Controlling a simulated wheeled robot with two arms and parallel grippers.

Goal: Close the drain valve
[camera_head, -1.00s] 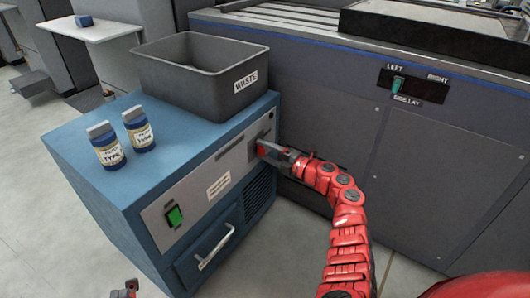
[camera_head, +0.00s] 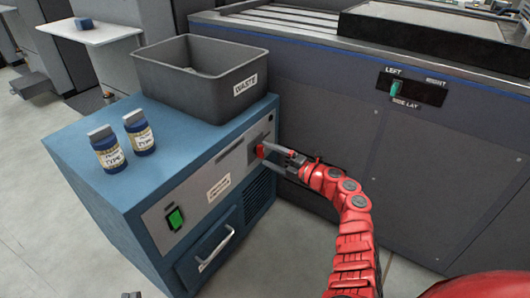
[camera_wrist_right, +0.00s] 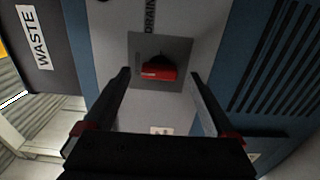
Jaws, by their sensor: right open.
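The drain valve's red handle (camera_head: 260,151) is on the front panel of the blue unit, near its right end. In the right wrist view the handle (camera_wrist_right: 158,73) sits on a grey square plate under the word DRAIN, lying roughly crosswise in that picture. My right gripper (camera_head: 272,156) is just in front of the handle. In the right wrist view its open fingers (camera_wrist_right: 158,76) appear to either side of the handle, with nothing between them gripped. Only a small dark tip of my left gripper (camera_head: 132,295) shows at the bottom edge of the head view.
A green switch (camera_head: 175,218) and drawer handle (camera_head: 216,250) are lower left. A large dark machine (camera_head: 330,120) stands close behind.

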